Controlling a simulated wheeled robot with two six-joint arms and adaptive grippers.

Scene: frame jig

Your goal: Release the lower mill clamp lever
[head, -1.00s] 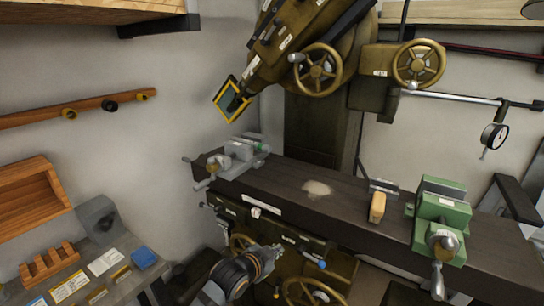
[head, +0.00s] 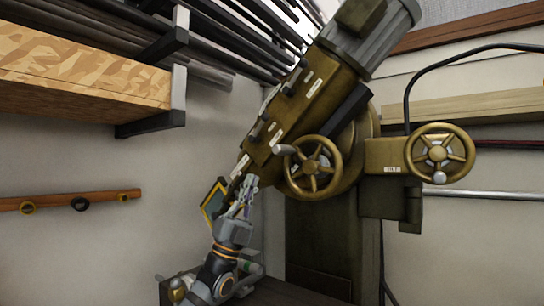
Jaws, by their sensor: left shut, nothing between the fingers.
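The brown mill head (head: 310,95) leans up to the right in the head view. Several small dark levers and knobs with white labels sit along its left face. One dark lever (head: 257,132) is low on that face; the labels are too small to read, so I cannot tell for certain which is the lower clamp lever. My left gripper (head: 246,188) points up at the lower end of the mill head, below that lever. Its fingers are together and empty. They overlap the head's lower end in the picture; contact is unclear. My right gripper is out of view.
A spoked handwheel (head: 313,166) is just right of my left gripper, and another handwheel (head: 440,155) is farther right. A yellow-framed guard (head: 214,200) is close on the left. A grey vise (head: 247,270) is partly hidden behind my left arm. A wooden shelf (head: 85,75) juts out upper left.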

